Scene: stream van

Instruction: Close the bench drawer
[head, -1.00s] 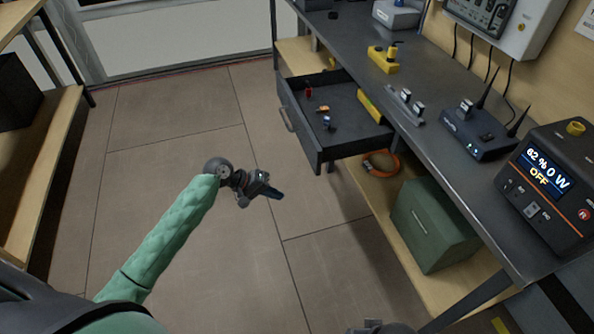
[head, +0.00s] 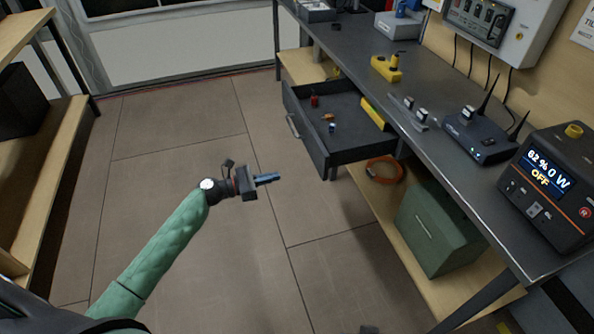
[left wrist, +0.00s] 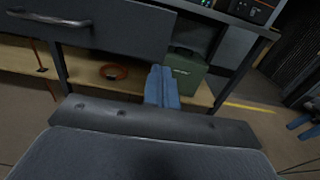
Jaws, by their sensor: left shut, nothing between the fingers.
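The bench drawer (head: 342,152) stands pulled out from under the dark bench top, its front and handle (head: 293,126) facing left in the head view. Several small items and a yellow object lie inside it. My left gripper (head: 268,178) is shut and empty, over the floor to the near left of the drawer and apart from it. In the left wrist view the drawer front (left wrist: 120,22) with its handle (left wrist: 48,18) is at the upper left, and the blue fingers (left wrist: 161,88) are together. A dark piece at the head view's bottom edge is too cropped to identify.
The bench top (head: 430,150) holds a yellow tool (head: 386,67), a router (head: 482,138) and a power station (head: 548,190). A green case (head: 440,228) and an orange coil (head: 384,170) sit on the lower shelf. Wooden shelving stands at left. The floor between is clear.

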